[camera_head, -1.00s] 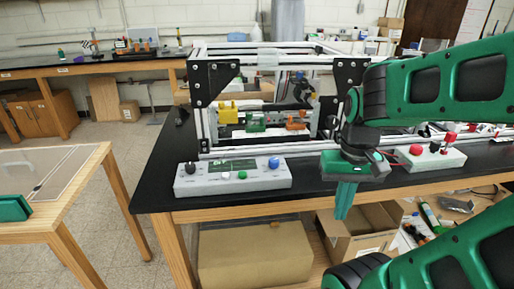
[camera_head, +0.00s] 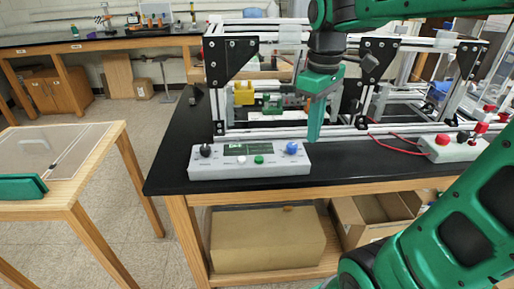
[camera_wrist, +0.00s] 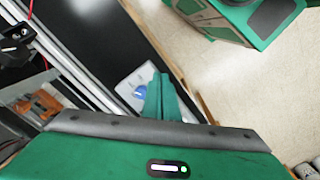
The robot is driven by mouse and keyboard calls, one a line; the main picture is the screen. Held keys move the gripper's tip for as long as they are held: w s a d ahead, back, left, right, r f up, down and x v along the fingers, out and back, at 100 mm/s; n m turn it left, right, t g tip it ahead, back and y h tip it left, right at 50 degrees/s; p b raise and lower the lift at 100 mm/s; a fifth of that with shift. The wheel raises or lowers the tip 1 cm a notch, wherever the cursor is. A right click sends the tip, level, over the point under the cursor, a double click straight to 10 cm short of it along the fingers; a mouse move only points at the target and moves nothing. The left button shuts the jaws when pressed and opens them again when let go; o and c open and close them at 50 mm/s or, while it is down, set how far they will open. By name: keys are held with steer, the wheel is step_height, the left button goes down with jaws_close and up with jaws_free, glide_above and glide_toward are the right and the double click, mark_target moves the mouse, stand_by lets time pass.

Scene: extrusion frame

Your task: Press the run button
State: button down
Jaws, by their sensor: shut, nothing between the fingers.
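A light grey control box (camera_head: 222,171) sits at the front edge of the black bench. It carries a black knob (camera_head: 206,150), a dark green display (camera_head: 248,148), a white button (camera_head: 241,159), a green button (camera_head: 259,159) and a blue knob or button (camera_head: 292,147). My gripper (camera_head: 314,138) is shut and empty, pointing down just right of the box. In the wrist view, my gripper (camera_wrist: 162,84) shows its fingers together, with the blue control (camera_wrist: 139,91) and part of the box just beyond them. The other buttons are hidden there.
An aluminium extrusion frame (camera_head: 229,127) stands behind the box, with yellow and green parts inside. A second grey box with red buttons (camera_head: 455,151) stands to the right, with a red cable (camera_head: 395,143). A wooden table (camera_head: 95,160) is at left; bare floor lies between.

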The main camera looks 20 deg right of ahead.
mark_target(260, 158)
steer(key=w+a+r+n, duration=0.5)
steer(key=w+a+n, duration=0.3)
steer(key=a+n, duration=0.1)
steer(key=shift+w+a+r, duration=0.25)
steer(key=shift+a+r, duration=0.05)
steer(key=shift+a, duration=0.4)
step_height(260, 158, down, 14)
steer(key=shift+f, duration=0.1)
